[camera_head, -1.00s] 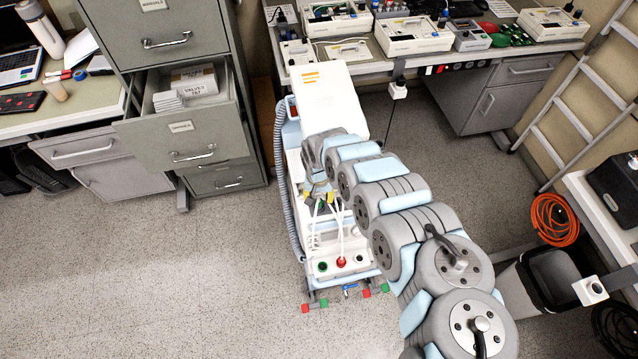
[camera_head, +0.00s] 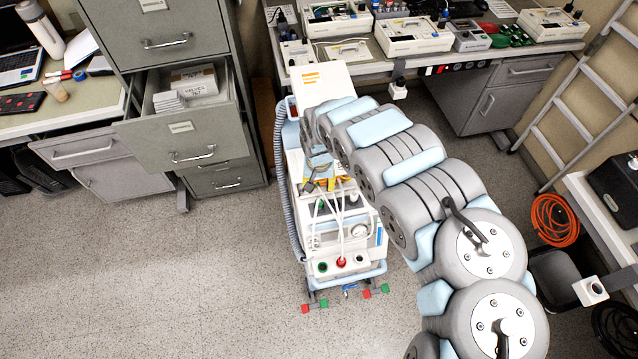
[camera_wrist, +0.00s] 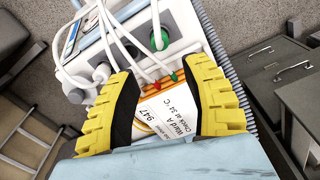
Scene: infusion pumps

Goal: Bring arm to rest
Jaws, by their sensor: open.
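My gripper (camera_head: 320,183) is over the middle of a white and pale blue wheeled medical unit (camera_head: 325,82), at the end of my arm. In the wrist view my gripper (camera_wrist: 160,80) shows its two yellow and black fingers spread apart, with no object held between them. A white label (camera_wrist: 165,108) reading "Ward A" and "947" shows in the gap beyond the fingers. White tubes (camera_wrist: 157,40) and a green round port (camera_wrist: 159,38) lie on the unit past the fingertips. I cannot tell how far the fingers are from the unit.
An open filing drawer (camera_head: 180,140) juts out left of the unit. A bench (camera_head: 440,60) with several devices stands behind. A ladder (camera_head: 585,95), orange cable coil (camera_head: 554,220) and black bin (camera_head: 553,275) are at right. The floor (camera_head: 170,270) at front left is clear.

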